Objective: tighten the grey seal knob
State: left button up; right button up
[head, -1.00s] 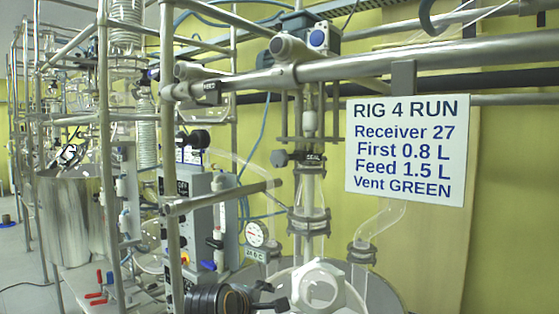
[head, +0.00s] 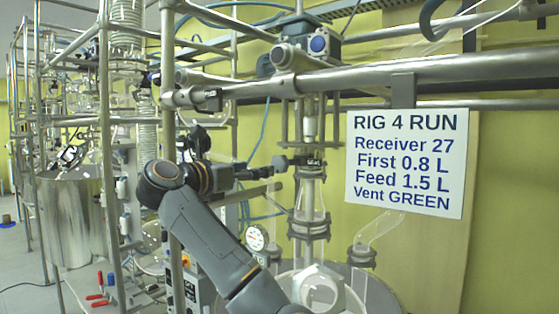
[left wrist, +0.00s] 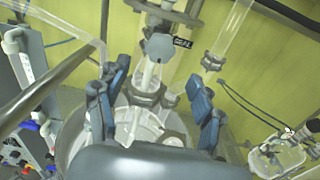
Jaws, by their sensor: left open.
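The grey seal knob (left wrist: 160,46) shows in the left wrist view as a faceted grey head beside the black SEAL label (left wrist: 183,42). In the head view the knob (head: 281,161) sticks out to the left of the glass column's seal. My left gripper (left wrist: 158,76) is open, its two blue-grey fingers apart and empty. The knob lies ahead of the fingertips, in line with the gap between them. In the head view my left gripper (head: 262,170) points right at the knob, close to it; whether they touch is hard to tell. My right gripper is not in view.
Metal rails (head: 350,75) cross above the seal. The white RIG 4 RUN sign (head: 407,165) hangs to the right. A glass vessel (head: 322,285) with flanged necks stands below. A round gauge (head: 257,237) and an upright post (head: 168,90) are near my left arm.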

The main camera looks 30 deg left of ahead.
aim_at(277, 164)
pick_arm(q)
jog(key=w+p, duration=0.1)
jog(key=w, duration=0.2)
jog(key=w+p, duration=0.2)
jog(key=w, duration=0.1)
jog(key=w+d+p, duration=0.1)
jog(key=w, duration=0.2)
jog(key=shift+w+r, duration=0.1)
jog(key=shift+w, duration=0.15)
jog(key=shift+w+p, duration=0.3)
jog(key=shift+w, duration=0.15)
jog(key=c, duration=1.2)
jog(key=shift+o, duration=0.2)
